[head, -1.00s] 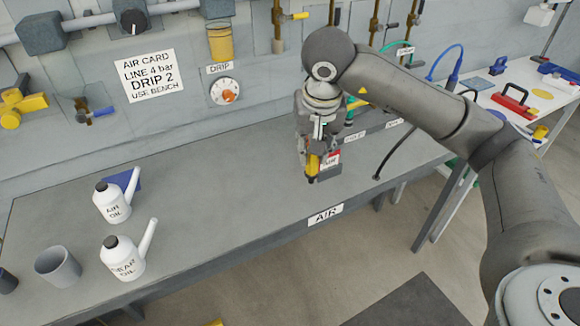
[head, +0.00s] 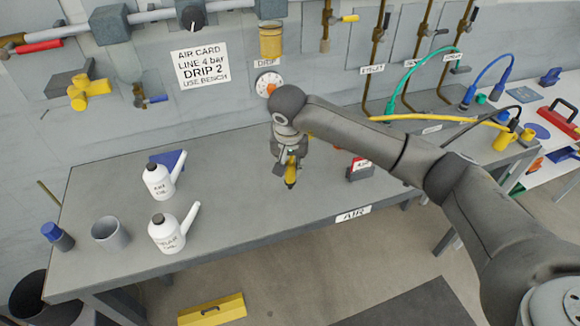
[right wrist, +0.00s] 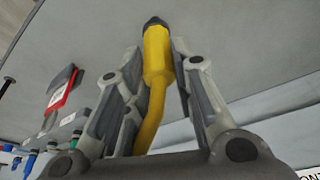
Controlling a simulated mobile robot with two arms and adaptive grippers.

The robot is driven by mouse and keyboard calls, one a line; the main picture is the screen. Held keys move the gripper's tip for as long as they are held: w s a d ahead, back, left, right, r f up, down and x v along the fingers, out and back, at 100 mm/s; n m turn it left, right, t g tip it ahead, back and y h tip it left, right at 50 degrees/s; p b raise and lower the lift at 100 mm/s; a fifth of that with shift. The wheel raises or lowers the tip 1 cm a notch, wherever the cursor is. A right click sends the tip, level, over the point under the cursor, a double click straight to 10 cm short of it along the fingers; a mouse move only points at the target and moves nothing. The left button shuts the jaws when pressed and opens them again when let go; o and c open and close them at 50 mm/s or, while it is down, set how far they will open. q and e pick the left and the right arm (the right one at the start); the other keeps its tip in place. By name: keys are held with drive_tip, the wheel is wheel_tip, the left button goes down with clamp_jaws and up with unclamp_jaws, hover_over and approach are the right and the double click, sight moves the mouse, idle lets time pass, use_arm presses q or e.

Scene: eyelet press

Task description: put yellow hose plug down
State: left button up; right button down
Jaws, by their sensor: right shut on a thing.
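The yellow hose plug (head: 291,172), with a dark tip, points down over the grey bench (head: 250,215). My right gripper (head: 289,165) is shut on it. In the right wrist view the plug (right wrist: 157,55) sits between the two fingers of my right gripper (right wrist: 161,85), dark tip outward, its yellow hose running back between them. I cannot tell whether the tip touches the bench. The yellow hose (head: 440,118) also shows to the right behind my arm, which hides part of it. My left gripper is not in view.
A dark block with a red-and-white card (head: 361,168) stands right of the plug. Two white oil cans (head: 168,234) and a grey cup (head: 110,234) stand at the left. The bench between cans and plug is clear. Green and blue hoses hang at the back right.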

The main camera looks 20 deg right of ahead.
sight(290, 172)
drive_tip(key=shift+a+f+p, duration=0.1)
drive_tip(key=shift+f+p, duration=0.7)
drive_tip(key=shift+f, duration=0.7)
drive_tip(key=shift+f, duration=0.1)
drive_tip(key=shift+f, duration=0.1)
drive_tip(key=c, duration=1.2)
unclamp_jaws()
drive_tip(key=shift+c, duration=0.2)
